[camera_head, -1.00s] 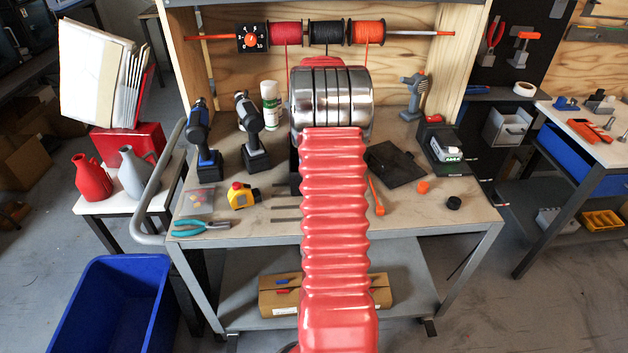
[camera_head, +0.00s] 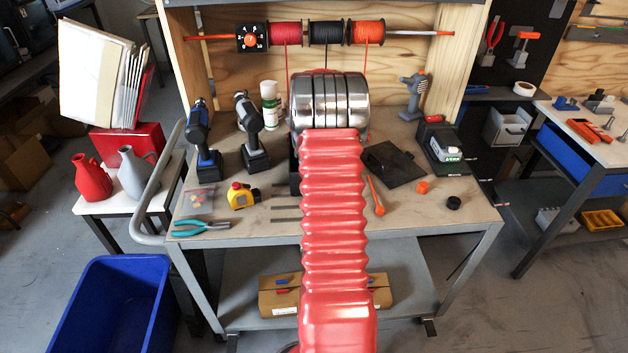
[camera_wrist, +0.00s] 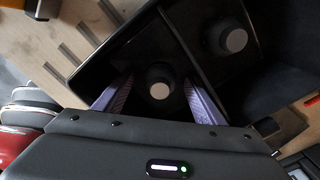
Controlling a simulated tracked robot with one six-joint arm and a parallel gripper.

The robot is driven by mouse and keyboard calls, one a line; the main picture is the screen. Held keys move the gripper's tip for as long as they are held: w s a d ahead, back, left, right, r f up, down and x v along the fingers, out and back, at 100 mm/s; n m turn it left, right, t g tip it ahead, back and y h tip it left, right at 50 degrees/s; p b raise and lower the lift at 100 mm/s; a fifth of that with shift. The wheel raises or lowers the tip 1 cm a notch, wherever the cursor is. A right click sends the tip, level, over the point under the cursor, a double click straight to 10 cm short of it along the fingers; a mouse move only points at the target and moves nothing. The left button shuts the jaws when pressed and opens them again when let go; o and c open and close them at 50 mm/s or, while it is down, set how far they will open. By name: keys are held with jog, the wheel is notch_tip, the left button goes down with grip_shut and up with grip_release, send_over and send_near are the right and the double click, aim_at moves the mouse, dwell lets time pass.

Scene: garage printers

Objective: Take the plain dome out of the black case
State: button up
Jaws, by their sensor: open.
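The black case (camera_wrist: 97,66) lies open under my gripper in the wrist view, with a divider between compartments. In the head view only its dark left edge (camera_head: 294,178) shows beside my arm. A dark round piece with a pale grey top (camera_wrist: 160,88) stands in one compartment. A similar piece (camera_wrist: 231,41) stands across the divider. I cannot tell which is the plain dome. My gripper (camera_wrist: 158,79) is open, its two purple fingers on either side of the first piece, with gaps visible. My arm hides the gripper in the head view.
A flat black panel (camera_head: 393,164) and an orange-tipped tool (camera_head: 376,196) lie right of my arm. A yellow tape measure (camera_head: 242,196) and drills (camera_head: 205,145) stand left. Spools (camera_head: 326,33) hang behind. The bench front is mostly clear.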

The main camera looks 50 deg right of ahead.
jog(key=c, duration=1.1)
jog(key=shift+r, duration=0.1)
notch_tip(320, 180, up, 10)
jog(key=shift+f, duration=0.1)
dwell(0.7)
